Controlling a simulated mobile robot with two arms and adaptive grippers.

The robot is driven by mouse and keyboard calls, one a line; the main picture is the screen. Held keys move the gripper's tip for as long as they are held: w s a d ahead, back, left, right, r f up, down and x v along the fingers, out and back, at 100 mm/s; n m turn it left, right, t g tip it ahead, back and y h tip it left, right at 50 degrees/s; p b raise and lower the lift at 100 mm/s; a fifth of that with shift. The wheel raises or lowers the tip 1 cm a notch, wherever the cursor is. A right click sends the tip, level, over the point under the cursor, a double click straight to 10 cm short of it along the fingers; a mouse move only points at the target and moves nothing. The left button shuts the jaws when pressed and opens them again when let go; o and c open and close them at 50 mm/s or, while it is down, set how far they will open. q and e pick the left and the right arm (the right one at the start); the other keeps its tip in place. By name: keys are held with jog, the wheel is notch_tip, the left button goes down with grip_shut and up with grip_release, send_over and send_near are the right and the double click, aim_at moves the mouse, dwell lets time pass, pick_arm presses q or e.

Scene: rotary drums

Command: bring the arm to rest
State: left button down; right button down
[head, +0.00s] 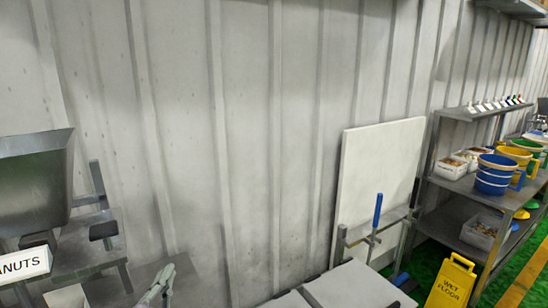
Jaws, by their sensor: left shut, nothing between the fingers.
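My left gripper (165,275) shows at the bottom edge of the head view, left of the middle. It is shut and empty, in front of a grey metal surface. Most of its arm is below the picture. My right gripper does not show.
A white board (378,175) leans on the ribbed wall (240,120). A shelf rack (470,185) with blue buckets (496,175) and a yellow wet-floor sign (452,284) are at right.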

pick_arm(q)
jog(key=s+a+f+n+g+y, duration=0.1)
jog(key=s+f+n+g, duration=0.3)
jog(key=f, duration=0.4)
jog(key=s+a+f+n+g, duration=0.1)
jog(key=s+f+g, duration=0.4)
jog(key=f, duration=0.4)
jog(key=s+d+f+n+g+h, duration=0.1)
jog(key=s+d+f+g, duration=0.15)
jog(key=s+f, duration=0.45)
jog(key=s+d+f+n+g+h, duration=0.1)
jog(key=s+f+g, duration=0.25)
jog(key=s, duration=0.75)
notch_tip(320, 180, down, 29)
jog(key=s+g+b, duration=0.2)
jog(key=b, duration=0.1)
jog(key=s+a+f+b, duration=0.1)
jog(key=s+f, duration=0.7)
jog(key=s+a+f, duration=0.2)
jog(key=s+f, duration=0.6)
jog(key=shift+a+f+g+b, duration=0.25)
jog(key=shift+f+g+b, duration=0.05)
jog(key=shift+g+b, duration=0.1)
